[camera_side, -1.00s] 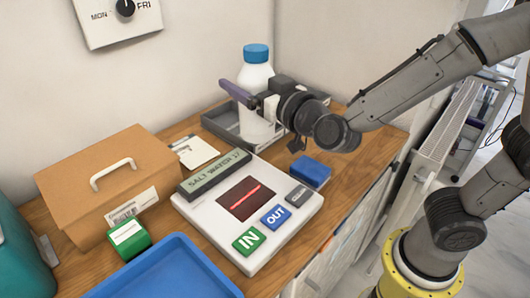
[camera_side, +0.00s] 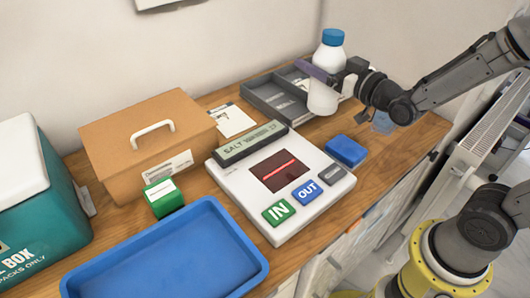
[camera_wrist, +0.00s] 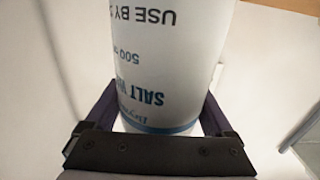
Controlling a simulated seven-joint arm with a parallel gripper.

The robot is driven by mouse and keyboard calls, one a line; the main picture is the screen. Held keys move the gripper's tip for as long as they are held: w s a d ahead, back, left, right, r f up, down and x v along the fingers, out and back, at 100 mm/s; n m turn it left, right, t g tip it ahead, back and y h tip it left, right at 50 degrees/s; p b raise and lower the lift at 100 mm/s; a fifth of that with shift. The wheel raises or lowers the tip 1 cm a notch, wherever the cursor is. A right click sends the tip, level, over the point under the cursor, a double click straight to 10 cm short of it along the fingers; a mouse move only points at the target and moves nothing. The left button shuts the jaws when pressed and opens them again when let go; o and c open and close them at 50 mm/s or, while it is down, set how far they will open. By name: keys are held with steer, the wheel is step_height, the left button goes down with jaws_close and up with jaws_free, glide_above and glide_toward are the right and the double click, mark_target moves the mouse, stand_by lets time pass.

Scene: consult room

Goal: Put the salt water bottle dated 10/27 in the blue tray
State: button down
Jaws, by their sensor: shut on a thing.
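The white salt water bottle with a blue cap (camera_side: 328,62) is upright at the grey tray at the back right. My gripper (camera_side: 322,76) is shut on its body from the right. I cannot tell whether its base touches the tray. In the wrist view the bottle (camera_wrist: 165,55) fills the space between the fingers, its print upside down: "SALT WA…", "500" and "USE BY"; the date is cut off. The blue tray (camera_side: 258,268) lies empty at the front left, well away from the bottle.
A white scanner pad (camera_side: 235,213) with a "SALT WATER" display and IN and OUT buttons lies between. The grey divided tray (camera_side: 262,100), a blue block (camera_side: 346,150), a green block (camera_side: 163,197), an orange-brown box (camera_side: 120,140) and a teal cool box (camera_side: 70,200) stand around.

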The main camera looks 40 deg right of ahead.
steer(key=s+a+r+n+g+y, duration=0.1)
steer(key=s+a+r+n+y, duration=0.2)
steer(key=s+a+n+y, duration=0.3)
steer(key=shift+s+d+m+y, duration=0.5)
steer(key=shift+s+d+m, duration=0.2)
steer(key=shift+s+d, duration=2.6)
steer(key=w+f, duration=0.1)
steer(key=w, duration=0.1)
steer(key=w+f, duration=0.2)
steer(key=w, duration=0.1)
steer(key=w+f, duration=0.1)
steer(key=w, duration=0.2)
steer(key=shift+w+f, duration=0.1)
steer(key=shift+f, duration=0.15)
steer(key=w+f, duration=0.6)
steer(key=f, duration=0.3)
steer(key=shift+d+f, duration=0.15)
steer(key=shift+f, duration=0.1)
